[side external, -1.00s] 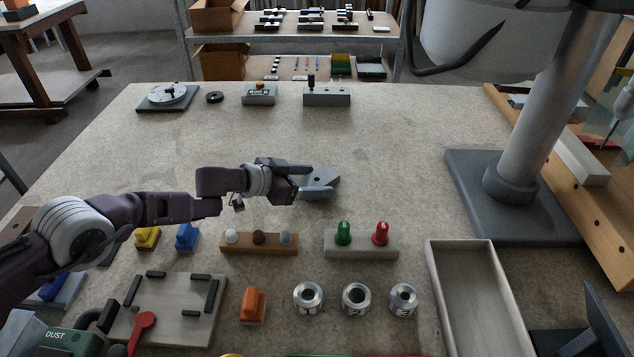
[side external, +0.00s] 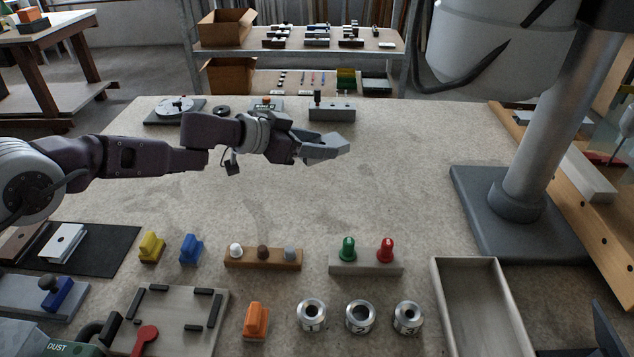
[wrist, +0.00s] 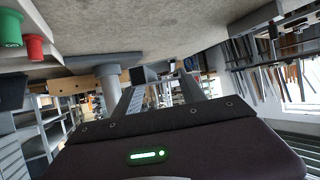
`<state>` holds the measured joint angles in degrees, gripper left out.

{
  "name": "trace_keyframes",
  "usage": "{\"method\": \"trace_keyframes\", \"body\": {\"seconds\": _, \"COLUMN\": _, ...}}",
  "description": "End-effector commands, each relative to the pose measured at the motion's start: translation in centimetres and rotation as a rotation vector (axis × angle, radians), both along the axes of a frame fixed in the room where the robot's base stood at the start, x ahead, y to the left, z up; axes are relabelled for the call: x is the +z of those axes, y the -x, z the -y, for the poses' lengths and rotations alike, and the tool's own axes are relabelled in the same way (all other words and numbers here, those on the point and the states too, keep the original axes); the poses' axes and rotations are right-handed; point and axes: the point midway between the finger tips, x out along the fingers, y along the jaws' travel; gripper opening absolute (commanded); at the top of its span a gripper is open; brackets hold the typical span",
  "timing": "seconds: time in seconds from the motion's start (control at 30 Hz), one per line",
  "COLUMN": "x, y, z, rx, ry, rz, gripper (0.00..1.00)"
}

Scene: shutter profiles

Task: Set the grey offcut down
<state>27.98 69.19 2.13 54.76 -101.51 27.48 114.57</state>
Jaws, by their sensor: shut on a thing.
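My gripper (side external: 318,149) is shut on the grey offcut (side external: 336,146) and holds it above the worktop (side external: 270,195), in the upper middle of the side view. The offcut is a small grey block, partly hidden by the fingers. In the wrist view the offcut (wrist: 146,74) shows as a dark grey piece at the fingertips (wrist: 155,90). Nothing touches it from below in the side view.
The worktop's middle is clear. Nearer stand the knob blocks (side external: 365,262), three metal cups (side external: 360,317), an orange piece (side external: 256,319) and an empty tray (side external: 437,290). A grey column base (side external: 515,220) is at right. A grey block with a knob (side external: 332,112) is behind.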

Motion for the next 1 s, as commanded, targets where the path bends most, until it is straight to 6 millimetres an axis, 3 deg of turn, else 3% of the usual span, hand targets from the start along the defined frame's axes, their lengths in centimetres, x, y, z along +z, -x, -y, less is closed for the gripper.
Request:
{"method": "trace_keyframes", "body": {"seconds": 0.03, "x": 2.4, "y": -0.1, "z": 0.0, "rx": 0.0, "ry": 0.002, "rz": 0.008, "gripper": 0.01}}
{"method": "trace_keyframes", "body": {"seconds": 0.2, "x": 9.0, "y": -0.1, "z": -0.1, "rx": 0.001, "ry": -0.001, "rz": 0.012, "gripper": 0.01}}
{"method": "trace_keyframes", "body": {"seconds": 0.3, "x": 11.7, "y": -0.1, "z": 0.0, "rx": 0.0, "ry": -0.002, "rz": 0.01, "gripper": 0.01}}
{"method": "trace_keyframes", "body": {"seconds": 0.4, "x": 13.0, "y": -0.1, "z": 0.0, "rx": -0.001, "ry": 0.001, "rz": 0.008, "gripper": 0.01}}
{"method": "trace_keyframes", "body": {"seconds": 0.77, "x": 14.0, "y": -0.1, "z": -0.2, "rx": 0.007, "ry": 0.0, "rz": -0.001, "gripper": 0.01}}
{"method": "trace_keyframes", "body": {"seconds": 0.9, "x": 13.6, "y": -0.9, "z": -1.7, "rx": 0.057, "ry": 0.001, "rz": -0.005, "gripper": 0.01}}
{"method": "trace_keyframes", "body": {"seconds": 1.0, "x": 12.8, "y": -2.3, "z": -4.4, "rx": 0.143, "ry": 0.002, "rz": -0.006, "gripper": 0.01}}
